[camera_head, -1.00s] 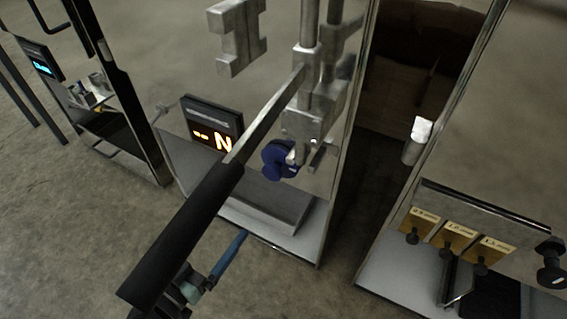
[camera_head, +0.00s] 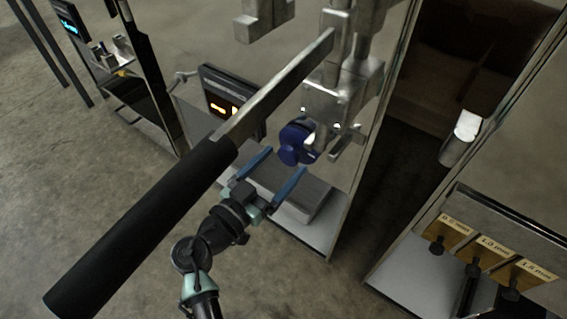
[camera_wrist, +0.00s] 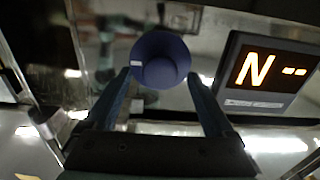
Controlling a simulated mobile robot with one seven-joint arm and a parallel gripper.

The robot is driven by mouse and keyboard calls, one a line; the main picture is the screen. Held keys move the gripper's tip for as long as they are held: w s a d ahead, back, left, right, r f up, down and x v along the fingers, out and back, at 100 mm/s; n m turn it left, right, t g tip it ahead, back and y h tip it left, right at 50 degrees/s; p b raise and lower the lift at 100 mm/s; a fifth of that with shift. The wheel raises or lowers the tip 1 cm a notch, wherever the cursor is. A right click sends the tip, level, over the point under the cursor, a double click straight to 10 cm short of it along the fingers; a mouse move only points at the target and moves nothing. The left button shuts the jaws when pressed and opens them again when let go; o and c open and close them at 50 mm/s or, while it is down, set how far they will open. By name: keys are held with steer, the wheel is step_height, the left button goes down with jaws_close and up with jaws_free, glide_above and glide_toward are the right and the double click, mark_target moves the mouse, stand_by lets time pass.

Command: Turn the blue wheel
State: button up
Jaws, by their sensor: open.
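The blue wheel (camera_head: 296,143) is a dark blue knob on the metal press of the middle trailer. In the wrist view the wheel (camera_wrist: 160,60) is round with a small white mark on its left, and sits ahead between the fingertips. My gripper (camera_head: 278,164) is open, with its two blue fingers pointing at the wheel from below and left. In the wrist view the gripper (camera_wrist: 158,76) has one finger on each side of the wheel. Whether the fingers touch it I cannot tell.
A long lever with a black handle (camera_head: 145,220) crosses in front of the trailer, above my arm. A display (camera_head: 228,103) stands behind it; in the wrist view the display (camera_wrist: 264,72) reads "N --". A grey block (camera_head: 290,190) lies below the wheel. Another trailer with labelled knobs (camera_head: 490,252) is at right.

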steer(key=shift+x, duration=0.8)
steer(key=c, duration=1.4)
steer(key=shift+o, duration=0.2)
